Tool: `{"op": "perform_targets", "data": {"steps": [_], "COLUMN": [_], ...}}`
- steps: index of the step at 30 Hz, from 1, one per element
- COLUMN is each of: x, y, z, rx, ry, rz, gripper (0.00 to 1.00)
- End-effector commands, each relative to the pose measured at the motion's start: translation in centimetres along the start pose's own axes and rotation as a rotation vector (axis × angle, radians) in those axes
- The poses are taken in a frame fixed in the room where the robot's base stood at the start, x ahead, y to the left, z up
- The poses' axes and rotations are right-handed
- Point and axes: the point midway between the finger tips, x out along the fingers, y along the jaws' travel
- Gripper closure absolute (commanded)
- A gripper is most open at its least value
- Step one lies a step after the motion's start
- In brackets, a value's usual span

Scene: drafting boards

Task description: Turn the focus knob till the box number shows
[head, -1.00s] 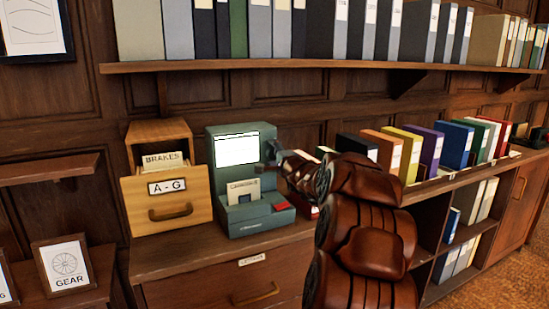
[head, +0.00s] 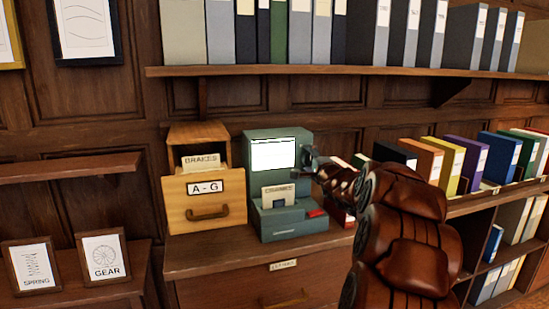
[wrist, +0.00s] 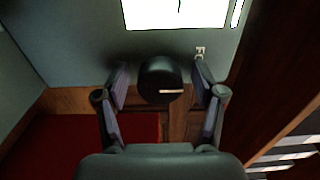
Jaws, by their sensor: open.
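The green-grey reader (head: 306,222) stands on a wooden cabinet, with a lit white screen (head: 273,154). The screen shows only faint lines in the head view; no number can be read. In the wrist view, the screen's lower part (wrist: 176,14) shows a short dark stroke at the top. The black focus knob (wrist: 160,72) sticks out below it, with a pale mark on its face. My gripper (wrist: 163,78) is open, one finger on either side of the knob, with gaps visible. In the head view my gripper (head: 310,158) is at the reader's right side.
A wooden file box (head: 203,213) marked A - G stands left of the reader, holding a BRAKES card (head: 201,161). A card (head: 278,192) sits in the reader's front. Coloured binders (head: 450,165) line the cabinet at right. A shelf (head: 330,71) runs above.

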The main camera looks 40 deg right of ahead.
Motion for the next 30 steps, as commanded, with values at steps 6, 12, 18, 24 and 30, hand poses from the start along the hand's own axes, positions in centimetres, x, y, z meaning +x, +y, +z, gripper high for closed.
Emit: {"op": "perform_targets", "data": {"steps": [6,12,18,24,30], "x": [0.04,0.05,0.04,0.00,0.00], "y": [-0.01,-0.09,-0.16,-0.01,0.01], "z": [0.10,0.08,0.05,-0.05,-0.04], "rx": [0.089,0.241,0.380,0.422,0.420], "ry": [-0.001,-0.001,-0.002,0.001,0.001], "rz": [-0.003,-0.002,-0.003,-0.001,0.000], "gripper": [0.31,0.31,0.31,0.31,0.38]}}
